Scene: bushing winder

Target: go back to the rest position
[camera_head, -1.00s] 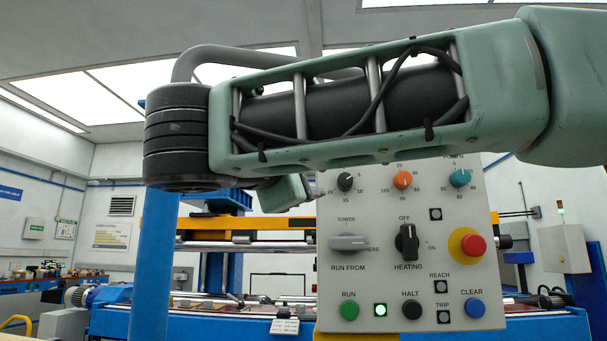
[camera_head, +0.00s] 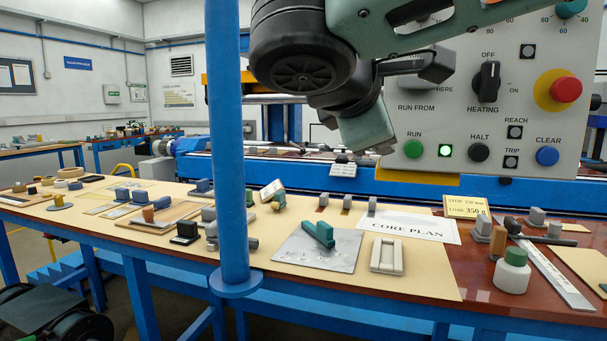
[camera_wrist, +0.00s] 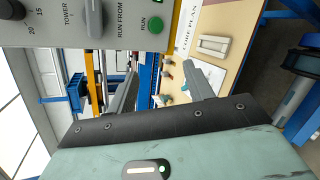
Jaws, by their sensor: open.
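My gripper (camera_head: 368,138) hangs in front of the control panel (camera_head: 425,110), left of its lower edge and above the table. It is open, and I see nothing held. My arm crosses the top of the head view and hides the panel's upper left. In the wrist view the gripper's pale green body fills the bottom, and the panel (camera_wrist: 55,30) shows at upper left. On the panel, the small lamp (camera_head: 446,151) beside the green RUN button (camera_head: 413,149) is lit.
A blue post (camera_head: 228,150) rises in front of the table (camera_head: 430,318), left of my gripper. The table holds a metal plate (camera_head: 290,255) with a green block (camera_head: 318,233), a pale frame (camera_head: 387,255), a CORE PLAN sheet (camera_head: 440,230) and a white bottle (camera_head: 512,275).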

